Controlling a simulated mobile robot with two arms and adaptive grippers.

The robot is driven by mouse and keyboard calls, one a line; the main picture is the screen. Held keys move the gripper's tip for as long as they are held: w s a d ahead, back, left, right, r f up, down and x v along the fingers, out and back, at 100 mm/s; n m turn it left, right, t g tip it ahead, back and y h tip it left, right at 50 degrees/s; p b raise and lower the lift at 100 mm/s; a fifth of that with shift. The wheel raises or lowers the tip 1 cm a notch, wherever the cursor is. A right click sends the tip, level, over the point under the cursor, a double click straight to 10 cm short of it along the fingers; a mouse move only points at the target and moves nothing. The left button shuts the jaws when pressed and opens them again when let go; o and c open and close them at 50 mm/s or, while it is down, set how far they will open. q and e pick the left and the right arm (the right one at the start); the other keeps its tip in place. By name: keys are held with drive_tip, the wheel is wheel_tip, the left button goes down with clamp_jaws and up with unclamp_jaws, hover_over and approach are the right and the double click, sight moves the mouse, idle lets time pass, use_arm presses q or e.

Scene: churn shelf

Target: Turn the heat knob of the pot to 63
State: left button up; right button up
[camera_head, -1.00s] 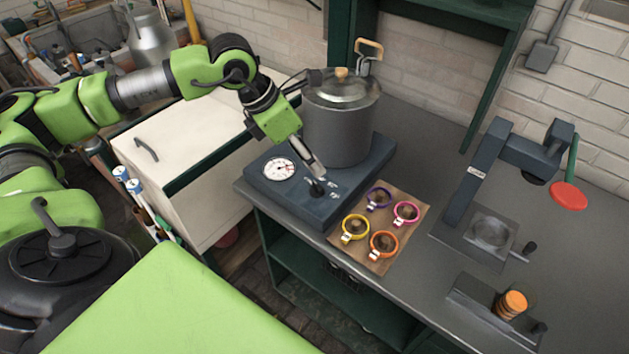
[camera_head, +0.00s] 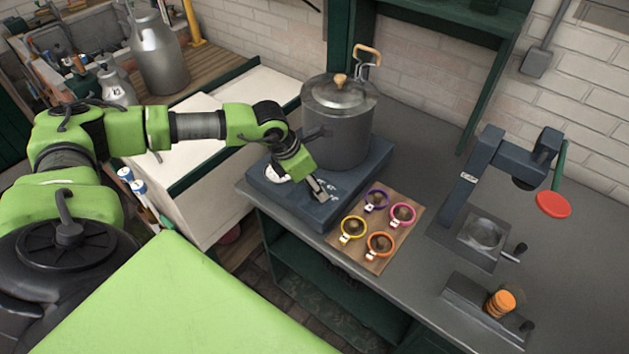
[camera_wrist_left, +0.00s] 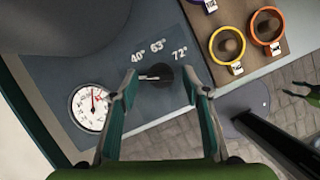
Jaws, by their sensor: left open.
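The grey metal pot (camera_head: 340,130) with its glass lid stands on a dark heater base (camera_head: 310,212) at the counter's left end in the head view. My left gripper (camera_head: 320,192) is over the front of this base, pointing down. In the left wrist view my open left gripper (camera_wrist_left: 157,76) has one finger on each side of the small black heat knob (camera_wrist_left: 162,77). Contact cannot be told. A pale pointer on the knob points left. The printed marks 40°, 63° (camera_wrist_left: 157,46) and 72° lie above the knob.
A white dial gauge (camera_wrist_left: 90,107) sits on the base left of the knob. A wooden board (camera_head: 398,247) with several coloured rings lies to the right of the base. A press with a red disc (camera_head: 553,204) stands farther right. The counter between is clear.

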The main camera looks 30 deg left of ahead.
use_arm(q)
drive_tip(key=shift+f, duration=0.25)
drive_tip(key=c, duration=1.1)
